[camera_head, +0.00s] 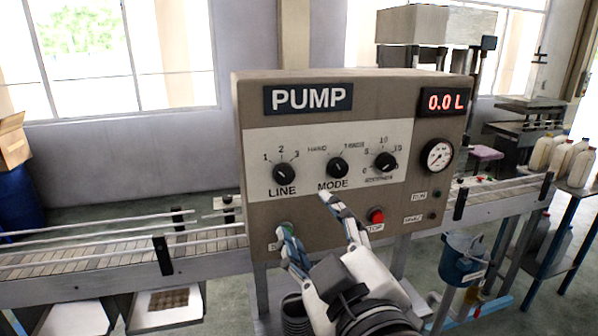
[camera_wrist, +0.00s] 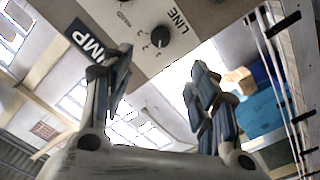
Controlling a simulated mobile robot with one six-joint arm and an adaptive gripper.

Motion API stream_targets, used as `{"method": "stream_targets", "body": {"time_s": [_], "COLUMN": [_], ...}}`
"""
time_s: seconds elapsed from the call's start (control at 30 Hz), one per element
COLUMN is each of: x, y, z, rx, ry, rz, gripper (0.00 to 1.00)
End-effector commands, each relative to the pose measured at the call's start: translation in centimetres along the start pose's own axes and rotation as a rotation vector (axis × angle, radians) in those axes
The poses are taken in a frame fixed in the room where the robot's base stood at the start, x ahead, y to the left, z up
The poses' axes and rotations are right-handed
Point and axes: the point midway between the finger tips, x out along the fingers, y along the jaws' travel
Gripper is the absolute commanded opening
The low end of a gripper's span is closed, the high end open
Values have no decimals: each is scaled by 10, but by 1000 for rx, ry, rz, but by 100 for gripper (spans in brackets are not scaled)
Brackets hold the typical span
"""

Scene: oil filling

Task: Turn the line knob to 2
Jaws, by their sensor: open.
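The line knob (camera_head: 284,173) is a round black dial at the left of the pump panel (camera_head: 330,160), with 1, 2 and 3 printed in an arc above it. Its small white mark appears to point toward 1, though it is hard to read. The line knob also shows at the top of the wrist view (camera_wrist: 160,38), beyond the fingertips. My gripper (camera_head: 306,218) is open and empty in front of the panel's lower part, below the line knob and apart from it. In the wrist view my gripper (camera_wrist: 158,72) has its two fingers spread either side of the knob's direction.
The mode knob (camera_head: 337,167) and a third black knob (camera_head: 385,161) sit to the right. A red stop button (camera_head: 376,216) is below, right of my fingers. A gauge (camera_head: 437,155) and a display reading 0.0 L (camera_head: 445,102) are at right. A conveyor (camera_head: 110,250) runs past.

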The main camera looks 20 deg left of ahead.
Motion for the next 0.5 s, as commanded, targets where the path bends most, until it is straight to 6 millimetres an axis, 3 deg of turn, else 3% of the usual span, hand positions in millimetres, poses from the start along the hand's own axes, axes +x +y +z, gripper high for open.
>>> {"method": "stream_targets", "body": {"time_s": [0.5], "x": [72], "y": [0], "z": [0], "rx": [2], "ry": [-4], "rz": [-5], "gripper": [54]}}
